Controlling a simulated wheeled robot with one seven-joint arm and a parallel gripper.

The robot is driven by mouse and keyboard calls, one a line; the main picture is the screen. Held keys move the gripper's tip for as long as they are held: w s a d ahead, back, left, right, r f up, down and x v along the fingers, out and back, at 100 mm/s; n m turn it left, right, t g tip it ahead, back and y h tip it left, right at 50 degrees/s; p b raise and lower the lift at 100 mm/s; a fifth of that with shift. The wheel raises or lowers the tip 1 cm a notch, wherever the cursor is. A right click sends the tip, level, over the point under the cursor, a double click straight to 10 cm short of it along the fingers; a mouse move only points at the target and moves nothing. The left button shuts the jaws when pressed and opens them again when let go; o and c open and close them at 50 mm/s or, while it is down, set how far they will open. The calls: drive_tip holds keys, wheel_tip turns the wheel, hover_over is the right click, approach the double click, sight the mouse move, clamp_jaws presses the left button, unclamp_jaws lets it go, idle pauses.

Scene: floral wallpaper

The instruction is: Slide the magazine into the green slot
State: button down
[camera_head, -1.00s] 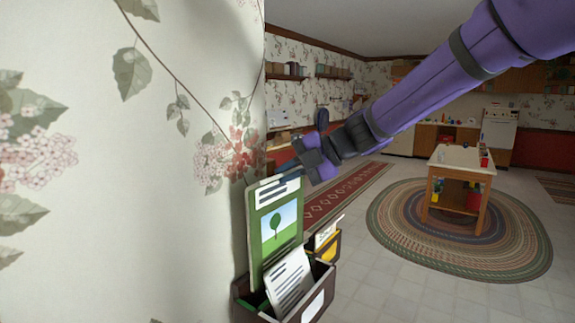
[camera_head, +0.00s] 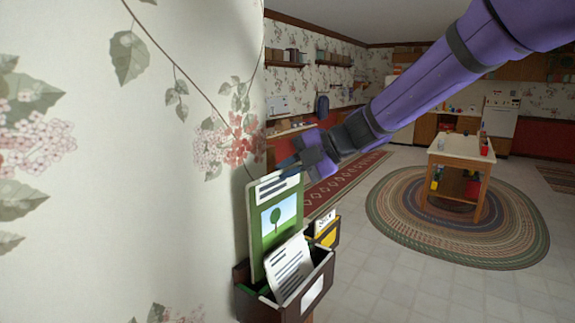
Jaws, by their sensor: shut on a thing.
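The magazine (camera_head: 280,217) is green with a tree picture and stands upright against the wall side. Its lower end is behind a white paper (camera_head: 288,268) in a dark wall rack (camera_head: 316,288). A bit of green lining, the green slot (camera_head: 247,288), shows at the left of the rack; how deep the magazine sits in it is hidden. My gripper (camera_head: 290,172) is shut on the magazine's top edge, reaching in from the upper right.
A yellow slot (camera_head: 331,235) with a paper sits behind the front pocket at the right. Floral wallpaper (camera_head: 140,180) fills the left. A wooden kitchen island (camera_head: 467,154) on a round rug is far off, with open floor between.

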drive_tip(key=shift+f, duration=4.25)
drive_tip(key=c, duration=1.1)
unclamp_jaws()
drive_tip(key=shift+d, duration=0.1)
drive_tip(key=v, duration=1)
drive_tip(key=shift+s+d, duration=0.2)
drive_tip(key=shift+d, duration=0.15)
